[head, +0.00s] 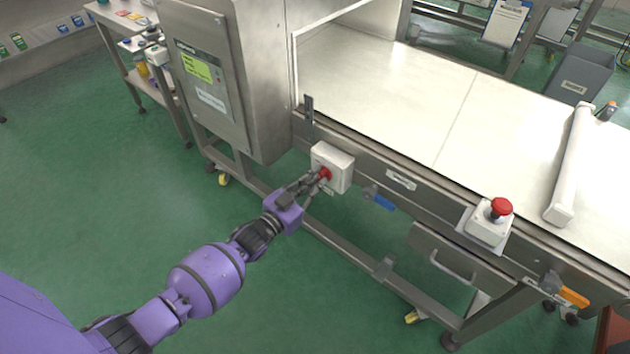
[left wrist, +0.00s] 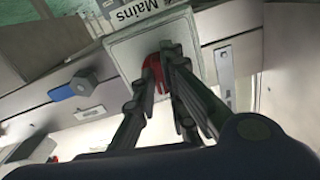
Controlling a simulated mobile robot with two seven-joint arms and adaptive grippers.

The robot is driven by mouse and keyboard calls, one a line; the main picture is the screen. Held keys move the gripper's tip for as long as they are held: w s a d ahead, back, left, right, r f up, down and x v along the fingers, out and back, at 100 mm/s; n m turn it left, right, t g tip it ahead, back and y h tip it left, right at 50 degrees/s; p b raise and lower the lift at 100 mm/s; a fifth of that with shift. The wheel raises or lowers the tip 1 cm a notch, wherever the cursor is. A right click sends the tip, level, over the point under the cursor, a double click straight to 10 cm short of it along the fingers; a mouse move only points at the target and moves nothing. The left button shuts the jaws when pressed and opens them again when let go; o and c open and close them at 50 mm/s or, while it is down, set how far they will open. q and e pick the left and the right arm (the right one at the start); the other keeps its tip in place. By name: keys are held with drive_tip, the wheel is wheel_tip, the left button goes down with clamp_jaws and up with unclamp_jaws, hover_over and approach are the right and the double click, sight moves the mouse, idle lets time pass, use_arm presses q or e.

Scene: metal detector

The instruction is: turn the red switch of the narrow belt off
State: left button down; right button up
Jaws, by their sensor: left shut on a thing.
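The red switch (head: 325,173) sits on the front of a white box (head: 340,166) on the side rail of the white belt (head: 400,85). My left gripper (head: 318,181) is at the switch, with its fingers closed on it. In the left wrist view the red switch (left wrist: 154,72) shows between the fingers (left wrist: 160,68), partly hidden by them. Behind it is the light box plate (left wrist: 128,52), with a "Mains" label (left wrist: 128,14) beside it. My right gripper is not in view.
A red mushroom button (head: 501,207) on a white box is further right on the rail. A blue lever (head: 384,201) and an orange lever (head: 573,297) stick out below the rail. A steel cabinet (head: 215,85) stands left of the belt.

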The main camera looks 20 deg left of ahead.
use_arm(q)
drive_tip(key=n, duration=0.5)
drive_tip(key=shift+f+n, duration=0.1)
drive_tip(key=shift+n, duration=0.2)
drive_tip(key=n, duration=0.4)
drive_tip(key=shift+n+b, duration=0.3)
drive_tip(key=shift+n, duration=0.1)
drive_tip(key=c, duration=1.8)
unclamp_jaws()
drive_tip(key=shift+s, duration=0.1)
drive_tip(key=v, duration=1.2)
